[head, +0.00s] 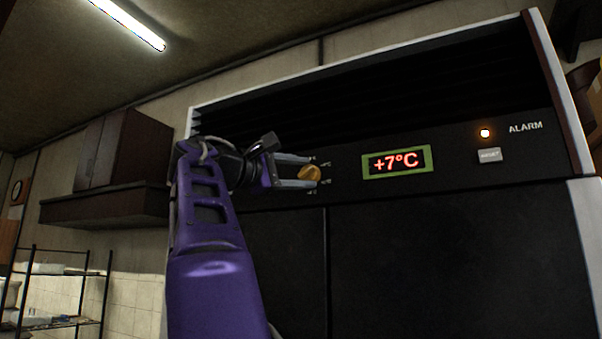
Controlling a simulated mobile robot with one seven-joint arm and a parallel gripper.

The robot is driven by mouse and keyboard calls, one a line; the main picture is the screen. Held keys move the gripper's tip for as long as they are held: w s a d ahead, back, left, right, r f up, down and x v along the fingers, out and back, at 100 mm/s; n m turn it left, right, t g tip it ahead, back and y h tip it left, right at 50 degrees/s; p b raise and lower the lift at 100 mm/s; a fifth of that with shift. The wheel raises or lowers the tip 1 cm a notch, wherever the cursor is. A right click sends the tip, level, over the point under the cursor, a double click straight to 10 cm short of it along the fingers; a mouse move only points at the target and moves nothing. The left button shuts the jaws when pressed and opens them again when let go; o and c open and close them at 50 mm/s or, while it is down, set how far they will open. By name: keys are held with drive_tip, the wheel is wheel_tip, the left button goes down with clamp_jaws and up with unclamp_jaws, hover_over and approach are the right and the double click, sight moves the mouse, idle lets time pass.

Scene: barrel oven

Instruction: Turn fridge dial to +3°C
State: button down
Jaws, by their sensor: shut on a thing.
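The fridge dial (310,173) is a small yellow-orange knob on the black panel of the fridge (275,240). Small white markings surround it, too small to read well. My gripper (308,172) reaches it from the left, its two grey fingers above and below the knob, shut on it. The fingers and my wrist hide part of the panel to the left. The display (397,162), in a green frame right of the dial, reads +7°C in red.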

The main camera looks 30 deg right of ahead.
drive_tip(key=shift+c, duration=1.6)
unclamp_jaws()
drive_tip(key=b+v, duration=0.2)
drive_tip(key=v, duration=1.5)
drive_tip(key=shift+a, duration=0.15)
drive_tip(key=shift+s+f, duration=0.1)
drive_tip(key=shift+f, duration=0.05)
